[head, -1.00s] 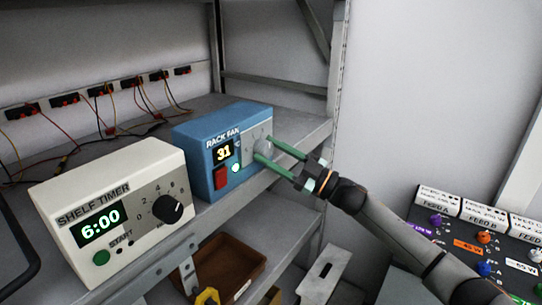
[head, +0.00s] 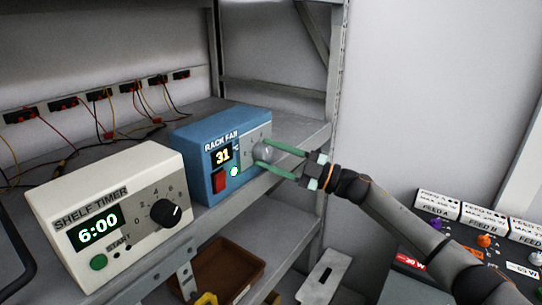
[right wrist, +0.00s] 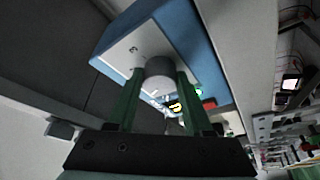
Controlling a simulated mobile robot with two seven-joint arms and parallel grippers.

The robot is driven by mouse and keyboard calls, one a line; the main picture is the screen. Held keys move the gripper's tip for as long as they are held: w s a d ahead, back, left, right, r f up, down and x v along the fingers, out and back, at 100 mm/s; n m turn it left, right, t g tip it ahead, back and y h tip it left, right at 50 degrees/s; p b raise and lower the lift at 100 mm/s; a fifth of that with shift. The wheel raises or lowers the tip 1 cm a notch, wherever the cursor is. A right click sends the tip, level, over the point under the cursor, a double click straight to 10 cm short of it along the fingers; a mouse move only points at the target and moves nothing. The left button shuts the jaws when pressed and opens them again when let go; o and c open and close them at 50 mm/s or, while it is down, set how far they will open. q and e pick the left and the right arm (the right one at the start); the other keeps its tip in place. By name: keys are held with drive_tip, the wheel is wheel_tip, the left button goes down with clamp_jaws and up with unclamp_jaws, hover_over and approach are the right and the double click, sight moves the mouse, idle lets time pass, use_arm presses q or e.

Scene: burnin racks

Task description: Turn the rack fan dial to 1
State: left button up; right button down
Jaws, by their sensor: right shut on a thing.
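The blue rack fan box (head: 194,150) stands on the shelf with a lit display reading 31, a red switch and a round lit green-white light. Its grey dial (head: 263,152) is on the right part of the front panel. My right gripper (head: 265,156) has its green fingers on either side of the dial, shut on it. In the right wrist view the dial (right wrist: 160,72) sits between the two green fingers (right wrist: 160,85). The dial's pointer and most of its numbers are too small or hidden to read. My left gripper is not in view.
The white shelf timer (head: 130,180), reading 6:00, stands left of the fan box on the same shelf (head: 285,135). Wires and connectors (head: 63,103) lie behind. A brown tray (head: 228,262) is below. A feed panel (head: 440,240) with coloured knobs is at the lower right.

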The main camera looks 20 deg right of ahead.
drive_tip(key=shift+c, duration=1.5)
unclamp_jaws()
drive_tip(key=b+v, duration=0.2)
drive_tip(key=v, duration=1)
drive_tip(key=shift+s+d+b, duration=0.15)
drive_tip(key=shift+s+b, duration=0.05)
drive_tip(key=shift+b, duration=0.15)
drive_tip(key=shift+f, duration=0.2)
